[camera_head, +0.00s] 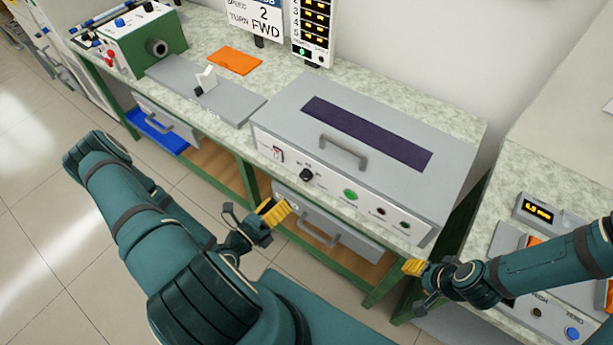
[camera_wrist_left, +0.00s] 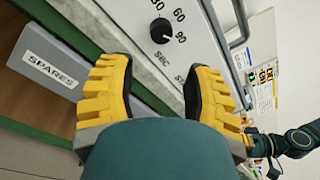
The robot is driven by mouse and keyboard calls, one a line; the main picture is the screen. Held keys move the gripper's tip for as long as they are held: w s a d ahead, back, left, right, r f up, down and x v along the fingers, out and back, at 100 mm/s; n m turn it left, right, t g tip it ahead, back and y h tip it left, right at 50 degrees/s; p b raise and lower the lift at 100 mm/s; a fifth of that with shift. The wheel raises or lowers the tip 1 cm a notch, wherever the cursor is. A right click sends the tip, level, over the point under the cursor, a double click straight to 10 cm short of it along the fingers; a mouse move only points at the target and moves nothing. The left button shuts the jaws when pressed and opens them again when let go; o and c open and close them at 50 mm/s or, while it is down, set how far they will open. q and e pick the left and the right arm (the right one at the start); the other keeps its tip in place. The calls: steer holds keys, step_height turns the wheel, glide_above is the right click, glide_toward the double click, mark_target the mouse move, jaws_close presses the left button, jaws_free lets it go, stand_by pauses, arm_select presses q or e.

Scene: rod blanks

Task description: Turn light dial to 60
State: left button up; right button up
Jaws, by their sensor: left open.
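The light dial (camera_head: 306,175) is a black knob on the white front panel of a grey box (camera_head: 283,98). In the left wrist view the dial (camera_wrist_left: 163,31) has 60 and 90 and "sec" printed around it. Its white mark seems to face the 90. My left gripper (camera_head: 274,212) is open and empty, below and in front of the panel, apart from the dial. In the left wrist view its yellow fingers (camera_wrist_left: 160,78) are spread, with the dial beyond the gap between them. My right gripper (camera_head: 413,268) is at the lower right; its jaw opening is unclear.
The panel also holds a red switch (camera_head: 278,154), a green button (camera_head: 350,195) and small lamps. A handle (camera_head: 343,152) sits on the box's lid. A drawer (camera_head: 325,222) lies under the bench. A second bench with a lit display (camera_head: 537,210) stands at right.

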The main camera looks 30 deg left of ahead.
mark_target(304, 179)
arm_select(q)
steer(key=w, duration=0.3)
steer(key=w+d, duration=0.1)
steer(key=w, duration=0.6)
steer(key=shift+w+d, duration=0.4)
jaws_close()
